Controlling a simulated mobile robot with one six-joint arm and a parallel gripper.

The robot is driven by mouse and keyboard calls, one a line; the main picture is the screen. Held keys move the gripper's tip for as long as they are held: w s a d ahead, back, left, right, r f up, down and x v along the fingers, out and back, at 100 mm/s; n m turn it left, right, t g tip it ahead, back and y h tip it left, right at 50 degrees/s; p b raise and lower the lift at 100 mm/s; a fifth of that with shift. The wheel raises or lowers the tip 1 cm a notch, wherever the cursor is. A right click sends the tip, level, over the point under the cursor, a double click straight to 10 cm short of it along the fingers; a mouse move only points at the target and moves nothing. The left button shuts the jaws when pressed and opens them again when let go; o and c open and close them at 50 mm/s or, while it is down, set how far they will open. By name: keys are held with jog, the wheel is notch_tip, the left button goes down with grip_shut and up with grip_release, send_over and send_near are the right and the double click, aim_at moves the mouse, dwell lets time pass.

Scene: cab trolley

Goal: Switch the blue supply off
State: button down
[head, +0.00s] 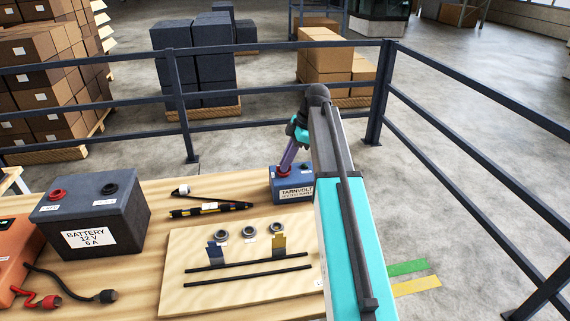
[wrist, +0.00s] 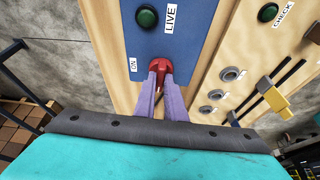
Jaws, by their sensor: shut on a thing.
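The blue supply (head: 277,188), labelled TARNVOLT, stands at the back right of the wooden table. In the wrist view its blue face (wrist: 150,40) fills the top middle, with a dark green round lamp or button (wrist: 147,17) beside a LIVE label and a small label reading ON or NO. A red knob or switch (wrist: 158,66) sits at the near end of that face. My gripper (wrist: 159,76) has its purple fingers closed on the red part, hiding some of it. In the head view my gripper (head: 284,168) reaches down onto the supply's top.
A dark 12 V battery (head: 120,215) and an orange unit (head: 14,262) with cables stand left. A wooden board (head: 190,285) with rings, blue and yellow tabs and black bars lies in front. A striped tool (head: 208,209) lies between. Railings (head: 280,125) run behind the table.

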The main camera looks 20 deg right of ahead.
jog(key=shift+n, duration=0.5)
jog(key=c, duration=1.8)
grip_release()
jog(key=shift+d+r, duration=0.1)
jog(key=shift+w+b+v, duration=0.1)
jog(key=shift+b+v, duration=0.3)
jog(key=shift+v, duration=3)
jog(key=shift+w+b+v, duration=0.15)
jog(key=shift+b+v, duration=0.2)
jog(key=shift+v, duration=3.05)
jog(key=shift+r, duration=0.15)
